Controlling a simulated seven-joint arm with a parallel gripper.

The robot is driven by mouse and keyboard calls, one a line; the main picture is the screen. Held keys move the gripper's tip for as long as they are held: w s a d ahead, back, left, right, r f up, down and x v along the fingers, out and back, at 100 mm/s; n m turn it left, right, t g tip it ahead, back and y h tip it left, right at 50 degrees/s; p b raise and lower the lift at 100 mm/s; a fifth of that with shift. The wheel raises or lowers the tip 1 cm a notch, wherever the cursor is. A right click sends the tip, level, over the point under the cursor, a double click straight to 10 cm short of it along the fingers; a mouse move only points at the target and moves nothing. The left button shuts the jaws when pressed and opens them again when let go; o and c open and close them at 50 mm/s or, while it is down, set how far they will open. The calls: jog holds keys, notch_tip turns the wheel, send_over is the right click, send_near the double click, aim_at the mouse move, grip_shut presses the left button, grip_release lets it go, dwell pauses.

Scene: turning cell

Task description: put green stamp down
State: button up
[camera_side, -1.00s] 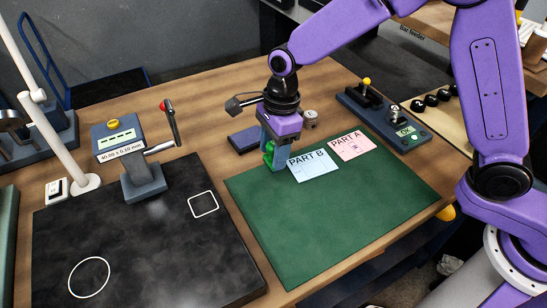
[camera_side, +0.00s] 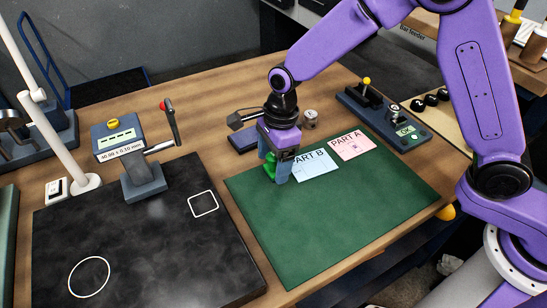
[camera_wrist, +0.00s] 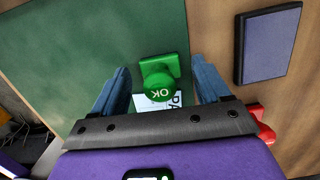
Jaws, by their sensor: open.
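The green stamp (camera_wrist: 158,84) with "OK" on its knob stands on the green mat (camera_side: 330,226), near the mat's upper left edge. It also shows in the side view (camera_side: 270,167), partly hidden by my fingers. My gripper (camera_side: 278,172) is down at the stamp. In the wrist view my gripper (camera_wrist: 161,90) is open, with a blue finger on each side of the stamp and a gap to each. The PART B card (camera_side: 313,163) lies just right of my gripper, and the pink PART A card (camera_side: 352,145) lies beyond it.
A dark blue pad (camera_side: 243,139) lies behind my gripper. A red object (camera_wrist: 263,124) shows beside my right finger in the wrist view. A black plate (camera_side: 130,240) with white outlines lies to the left. The front of the green mat is clear.

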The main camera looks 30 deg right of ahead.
notch_tip(320, 180, up, 12)
jog(key=d, duration=0.1)
jog(key=shift+d, duration=0.2)
dwell(0.3)
jog(key=shift+s+r, duration=0.1)
jog(key=shift+r, duration=0.05)
jog(key=s+d+f+n, duration=0.1)
jog(key=s+d+n, duration=1)
jog(key=s+n, duration=0.2)
jog(key=s+d+f+n+h, duration=0.1)
jog(key=s+d+n, duration=1)
jog(key=n, duration=0.6)
jog(key=shift+s+d+n, duration=0.3)
jog(key=shift+s+n, duration=0.1)
jog(key=shift+s, duration=0.6)
